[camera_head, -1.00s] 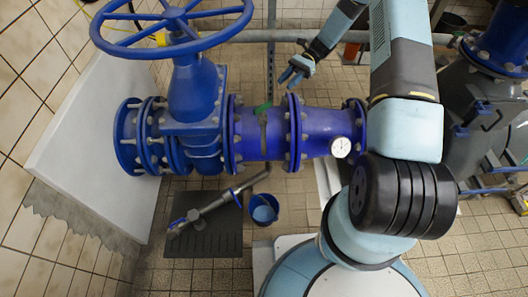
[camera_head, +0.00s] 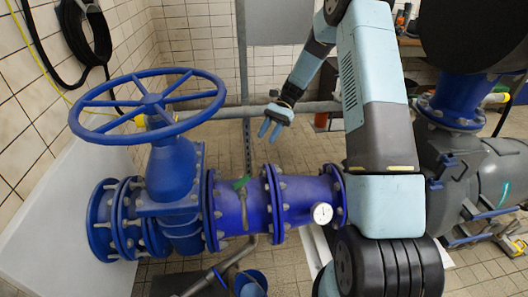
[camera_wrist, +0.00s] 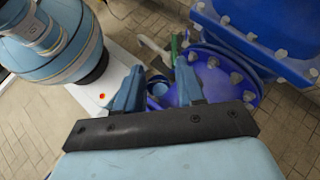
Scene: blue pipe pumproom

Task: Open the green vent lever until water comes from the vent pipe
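The green vent lever (camera_head: 241,183) is a small flat handle on top of the blue pipe (camera_head: 300,192), between the valve body and the gauge. It also shows in the wrist view (camera_wrist: 176,45), at the top centre. A thin grey pipe (camera_head: 244,214) runs down below it. A blue bucket (camera_head: 250,284) stands on the floor beneath, and it shows between my fingers in the wrist view (camera_wrist: 158,86). My gripper (camera_head: 267,131) appears above and behind the pipe, apart from the lever. Its two blue fingers are spread and empty. I see no water coming from the vent pipe.
A large blue handwheel (camera_head: 150,110) rises left of the lever. A white-faced gauge (camera_head: 322,213) sits on the pipe to the right. A grey horizontal pipe (camera_head: 225,114) crosses behind. A grey pump (camera_head: 500,170) stands at the right.

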